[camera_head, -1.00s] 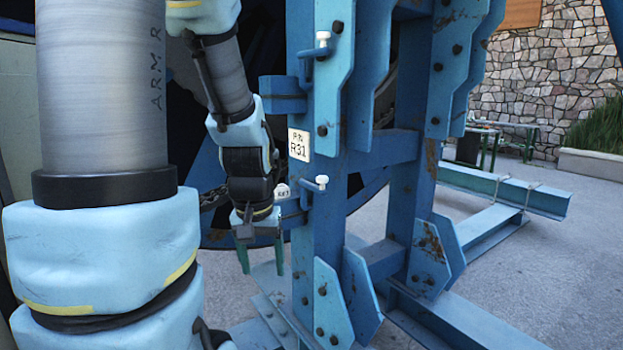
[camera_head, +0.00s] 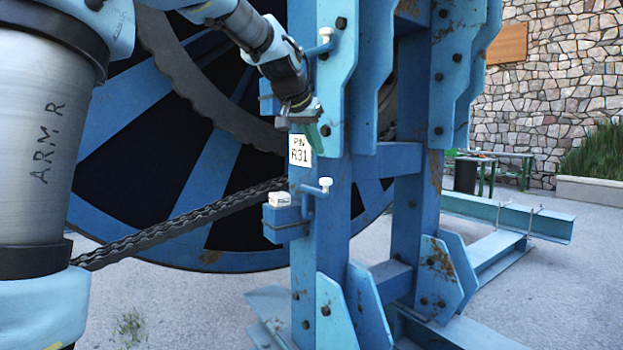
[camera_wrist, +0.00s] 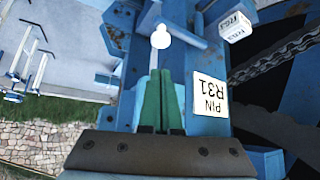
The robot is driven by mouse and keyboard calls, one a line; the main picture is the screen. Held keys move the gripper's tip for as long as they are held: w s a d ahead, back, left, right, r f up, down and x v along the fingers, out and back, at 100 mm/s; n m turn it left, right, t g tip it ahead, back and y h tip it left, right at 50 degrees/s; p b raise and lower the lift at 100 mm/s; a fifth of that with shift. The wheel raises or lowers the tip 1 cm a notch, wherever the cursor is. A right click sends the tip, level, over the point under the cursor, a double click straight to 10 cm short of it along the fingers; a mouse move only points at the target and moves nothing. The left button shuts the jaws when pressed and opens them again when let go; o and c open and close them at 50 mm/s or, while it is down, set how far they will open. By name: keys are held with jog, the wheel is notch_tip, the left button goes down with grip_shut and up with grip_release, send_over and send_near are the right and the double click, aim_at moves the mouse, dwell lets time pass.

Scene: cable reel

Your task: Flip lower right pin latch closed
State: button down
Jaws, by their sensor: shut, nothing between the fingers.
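The lower pin latch (camera_head: 307,200) is a blue bent rod with a white knob (camera_head: 325,184) on the blue post, below the PIN R31 label (camera_head: 300,150). Its knob stands upright, offset to the right. My gripper (camera_head: 317,140) is by the post, beside the label and above this latch, apart from its knob. In the wrist view, its green fingers (camera_wrist: 163,75) are together and empty, pointing toward the white knob (camera_wrist: 160,38). A white-topped block (camera_head: 280,199) sits on the blue bracket left of the latch.
A chain (camera_head: 180,222) runs from the bracket to the left, before the large blue reel (camera_head: 200,190). Steel beams (camera_head: 500,205) lie right; open pavement (camera_head: 420,205) surrounds them.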

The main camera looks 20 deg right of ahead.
jog(key=p+x, duration=0.2)
jog(key=x, duration=0.8)
jog(key=shift+p, duration=0.35)
jog(key=shift+a, duration=0.15)
